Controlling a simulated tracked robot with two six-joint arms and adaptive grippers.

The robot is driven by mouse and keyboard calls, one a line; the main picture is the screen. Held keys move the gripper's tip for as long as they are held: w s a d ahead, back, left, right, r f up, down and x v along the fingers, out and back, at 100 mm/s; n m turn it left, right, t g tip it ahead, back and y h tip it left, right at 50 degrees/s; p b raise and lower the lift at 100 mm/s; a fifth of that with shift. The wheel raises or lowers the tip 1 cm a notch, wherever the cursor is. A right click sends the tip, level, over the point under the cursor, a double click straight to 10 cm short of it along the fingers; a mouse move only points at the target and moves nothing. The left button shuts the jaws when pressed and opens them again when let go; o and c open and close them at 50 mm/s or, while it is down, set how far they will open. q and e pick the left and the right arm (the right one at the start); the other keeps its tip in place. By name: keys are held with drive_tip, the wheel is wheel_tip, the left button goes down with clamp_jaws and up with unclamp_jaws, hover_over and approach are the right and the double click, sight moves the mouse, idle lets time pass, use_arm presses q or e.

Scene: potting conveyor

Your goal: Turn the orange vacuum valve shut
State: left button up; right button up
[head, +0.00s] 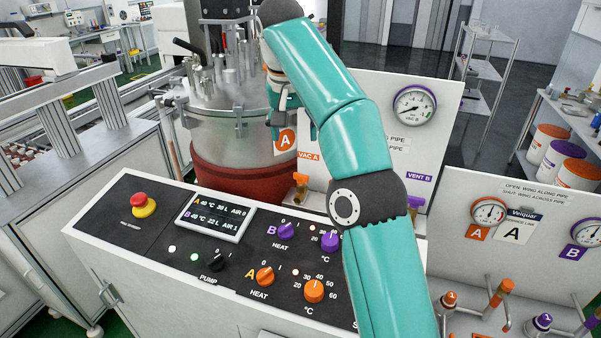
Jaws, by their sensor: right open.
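The orange vacuum valve (301,182) sits below the orange VAC A label (308,157) on the white panel, left of my right arm. Its small handle is hard to read at this size. My right arm rises across the middle of the head view and bends over at the top. My right gripper (283,108) is partly hidden behind the arm, in front of the metal tank, above the valve and apart from it. It is open, with nothing seen in it. My left gripper is out of view.
The metal tank (228,120) stands behind the control console (150,255) with its knobs and red stop button (139,199). A purple VENT B valve (415,203) is right of my arm. A gauge (415,106) tops the panel. Orange and purple pipe valves stand lower right.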

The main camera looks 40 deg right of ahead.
drive_tip(key=a+r+m, duration=0.1)
drive_tip(key=a+m, duration=0.1)
drive_tip(key=m, duration=0.1)
drive_tip(key=m+h, duration=0.1)
approach(301, 174)
drive_tip(key=x, duration=0.9)
drive_tip(key=shift+f, duration=0.1)
